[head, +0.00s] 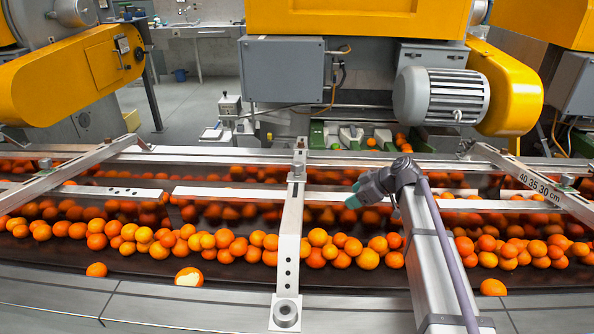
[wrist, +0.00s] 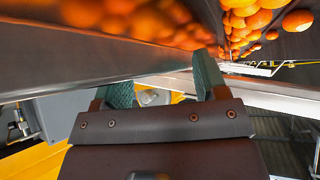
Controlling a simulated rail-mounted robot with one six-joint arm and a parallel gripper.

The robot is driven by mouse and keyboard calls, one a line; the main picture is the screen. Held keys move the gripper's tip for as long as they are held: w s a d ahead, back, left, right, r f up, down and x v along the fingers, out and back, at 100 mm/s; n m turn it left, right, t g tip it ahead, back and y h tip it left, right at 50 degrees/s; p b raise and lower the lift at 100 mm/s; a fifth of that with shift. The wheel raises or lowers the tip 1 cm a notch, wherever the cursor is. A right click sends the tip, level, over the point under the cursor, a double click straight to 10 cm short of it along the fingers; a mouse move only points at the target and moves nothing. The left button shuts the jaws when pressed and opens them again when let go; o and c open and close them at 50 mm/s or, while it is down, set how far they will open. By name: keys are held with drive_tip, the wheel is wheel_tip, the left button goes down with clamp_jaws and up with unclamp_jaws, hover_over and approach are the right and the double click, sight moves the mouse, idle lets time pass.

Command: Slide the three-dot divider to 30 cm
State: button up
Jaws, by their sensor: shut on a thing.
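Long flat pale metal dividers run along the conveyor above the fruit, one of them the middle divider (head: 255,195). My gripper (head: 353,197) reaches in from the right, low over the belt, with its green fingertips at this middle divider. It is shut on the divider's plate; the exact contact is partly hidden. In the wrist view the two green fingers (wrist: 165,85) stand apart below a grey metal plate (wrist: 70,45). Dot marks on the held divider are too small to tell. A scale (head: 538,187) reading 40, 35, 30 cm is on the right crossbar.
A centre crossbar (head: 291,225) with several dark spots spans the belt left of my gripper. A left crossbar (head: 75,172) also spans it. Many oranges (head: 225,240) lie on the dark belt. Yellow machines and a grey motor (head: 440,97) stand behind.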

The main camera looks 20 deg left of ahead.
drive_tip(key=shift+s+d+r, duration=0.15)
drive_tip(key=shift+s+d, duration=0.05)
drive_tip(key=shift+s, duration=0.4)
drive_tip(key=shift+s+d+r, duration=0.1)
drive_tip(key=shift+s+d, duration=0.1)
drive_tip(key=shift+s, duration=0.4)
drive_tip(key=o, duration=1)
drive_tip(key=p+v, duration=0.8)
drive_tip(key=v, duration=0.2)
drive_tip(key=shift+d+r, duration=0.25)
drive_tip(key=shift+r, duration=0.05)
